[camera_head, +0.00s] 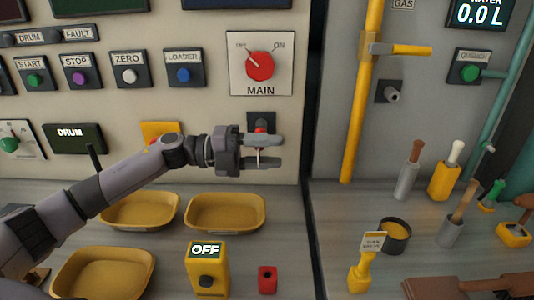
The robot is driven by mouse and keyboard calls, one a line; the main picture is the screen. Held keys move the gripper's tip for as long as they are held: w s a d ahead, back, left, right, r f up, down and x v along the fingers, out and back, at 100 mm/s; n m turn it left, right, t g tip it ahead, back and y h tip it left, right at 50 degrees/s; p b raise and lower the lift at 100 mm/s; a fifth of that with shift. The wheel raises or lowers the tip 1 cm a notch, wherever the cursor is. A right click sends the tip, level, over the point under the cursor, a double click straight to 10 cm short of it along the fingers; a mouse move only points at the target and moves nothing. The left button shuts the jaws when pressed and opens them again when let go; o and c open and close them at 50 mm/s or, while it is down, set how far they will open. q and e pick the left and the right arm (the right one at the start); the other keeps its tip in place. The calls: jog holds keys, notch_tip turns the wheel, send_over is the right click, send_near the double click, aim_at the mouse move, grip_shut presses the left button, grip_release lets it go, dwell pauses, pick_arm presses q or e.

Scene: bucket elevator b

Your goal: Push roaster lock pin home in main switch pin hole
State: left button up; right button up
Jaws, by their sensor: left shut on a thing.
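My left gripper (268,151) reaches in from the left and is shut on the lock pin (260,157), which has a thin light shaft between the fingers. A small red part shows just above the upper finger; I cannot tell whether it belongs to the pin. Behind it is a dark square plate (261,117) on the panel, below the MAIN switch (260,65). Its hole is hidden by the gripper, so I cannot tell whether the pin touches or enters it. The red MAIN knob points toward OFF. My right gripper is not in view.
Yellow trays (226,212) lie on the counter below the arm. A yellow OFF box (207,268) and a small red block (267,279) stand in front. A dark vertical gap divides the panels right of the gripper; a yellow pipe (361,120) stands beyond.

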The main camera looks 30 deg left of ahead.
pick_arm(q)
jog(key=shift+w, duration=0.1)
jog(key=o, duration=1.2)
jog(key=shift+o, duration=0.2)
jog(key=shift+a, duration=0.15)
jog(key=b+v, duration=0.2)
jog(key=v, duration=0.5)
